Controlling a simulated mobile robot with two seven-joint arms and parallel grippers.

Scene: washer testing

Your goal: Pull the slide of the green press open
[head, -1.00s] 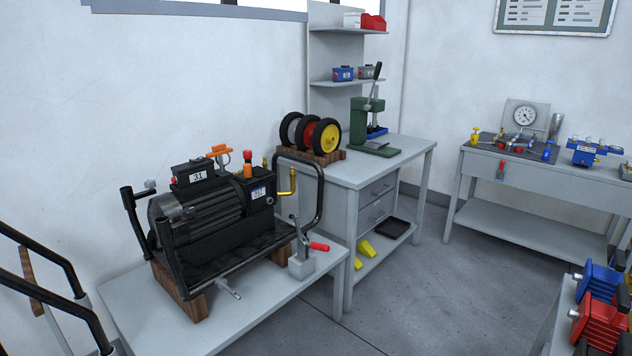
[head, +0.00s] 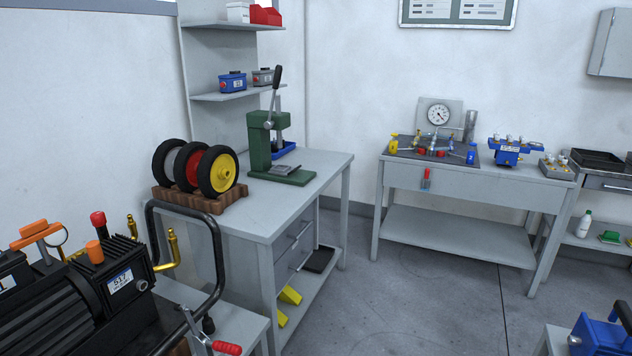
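The green press (head: 262,144) stands upright on the far end of the grey drawer bench (head: 255,222) in the middle of the head view. It has a dark lever with a grey arm pointing up, and a green base with a grey plate (head: 285,169) at its front. I cannot tell which part is the slide or how far open it is. Neither of my grippers shows in the head view.
Three wheels (head: 218,173) on a wooden rack stand left of the press. A blue tray (head: 284,151) lies behind it. A black motor unit with a curved bar (head: 216,250) fills the lower left. Grey floor (head: 410,290) is clear between the drawer bench and the gauge table (head: 480,183).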

